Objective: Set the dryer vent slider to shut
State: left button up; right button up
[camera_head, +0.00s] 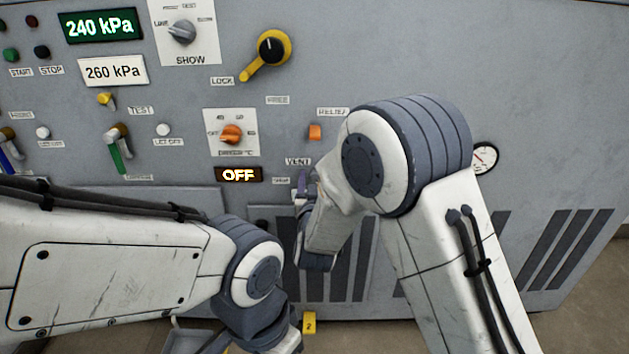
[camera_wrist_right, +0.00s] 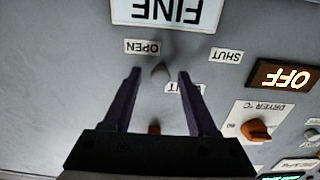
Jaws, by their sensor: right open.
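The dryer vent slider's small grey knob (camera_wrist_right: 160,72) shows in the right wrist view, below the OPEN label (camera_wrist_right: 142,47) and left of the SHUT label (camera_wrist_right: 226,55). It sits nearer the OPEN label. My right gripper (camera_wrist_right: 159,74) is open, with one dark finger on each side of the knob; I cannot tell whether either touches it. In the head view, my right gripper (camera_head: 301,186) is just under the VENT label (camera_head: 298,161), and my arm hides the slider. My left arm crosses the lower left; its gripper fingers are not visible.
An orange dryer dial (camera_head: 231,134) and an OFF display (camera_head: 239,175) are left of the vent. An orange relief knob (camera_head: 315,132) is above it. A FINE plate (camera_wrist_right: 170,12) is close by in the wrist view. A yellow tag (camera_head: 309,323) is low down.

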grip_shut()
dwell(1.4)
